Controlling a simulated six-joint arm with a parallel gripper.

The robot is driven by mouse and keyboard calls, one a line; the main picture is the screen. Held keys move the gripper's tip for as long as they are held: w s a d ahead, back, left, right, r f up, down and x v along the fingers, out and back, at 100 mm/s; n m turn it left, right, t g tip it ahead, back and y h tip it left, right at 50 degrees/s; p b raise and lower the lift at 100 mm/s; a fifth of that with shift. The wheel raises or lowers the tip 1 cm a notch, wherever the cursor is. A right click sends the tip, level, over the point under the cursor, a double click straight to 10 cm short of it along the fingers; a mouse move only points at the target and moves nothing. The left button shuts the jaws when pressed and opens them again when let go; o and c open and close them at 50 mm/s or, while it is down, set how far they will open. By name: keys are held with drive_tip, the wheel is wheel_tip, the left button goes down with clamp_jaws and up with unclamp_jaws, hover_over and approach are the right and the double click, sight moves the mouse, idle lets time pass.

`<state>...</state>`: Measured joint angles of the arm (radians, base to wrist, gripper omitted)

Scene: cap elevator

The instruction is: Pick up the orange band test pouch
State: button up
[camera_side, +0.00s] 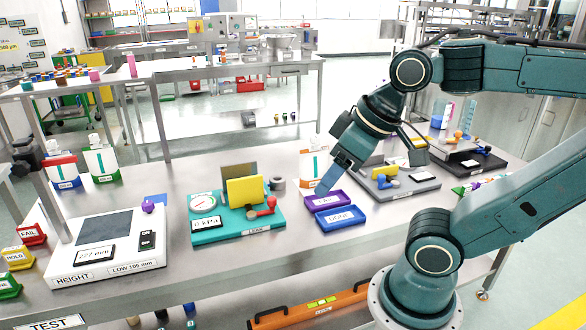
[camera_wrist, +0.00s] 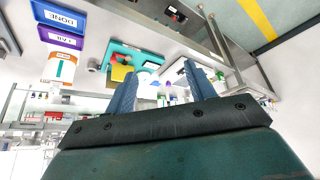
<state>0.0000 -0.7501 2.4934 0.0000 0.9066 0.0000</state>
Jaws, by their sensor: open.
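My gripper (camera_side: 325,186) is over the table, in front of the pouch and above the purple tray. In the wrist view my two fingers (camera_wrist: 160,85) are spread apart with nothing held between them.
A purple tray (camera_side: 338,195) and a blue tray (camera_side: 355,212) lie in front of the pouch. The teal gauge station (camera_side: 240,236) and white height station (camera_side: 125,262) stand left. Two other pouches, red-topped (camera_side: 63,172) and green-banded (camera_side: 100,160), stand back left. Grey (camera_side: 410,187) and black stations lie right.

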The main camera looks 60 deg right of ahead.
wheel_tip(320, 180, up, 5)
drive_tip(key=w+d+r+m+t+h, duration=0.1)
drive_tip(key=w+d+t, duration=0.15)
drive_tip(key=w, duration=0.35)
drive_tip(key=w+d+r+m+t+h, duration=0.1)
drive_tip(key=w+d, duration=0.3)
drive_tip(key=w, duration=0.3)
drive_tip(key=m+t+h, duration=0.4)
drive_tip(key=m+h, duration=0.3)
drive_tip(key=h, duration=0.4)
hover_over(316, 145)
drive_tip(key=s, duration=0.1)
wheel_tip(316, 145, down, 2)
drive_tip(key=f, duration=2.3)
drive_tip(key=shift+a, duration=0.35)
drive_tip(key=shift+w+d, duration=0.1)
drive_tip(key=shift+w, duration=0.15)
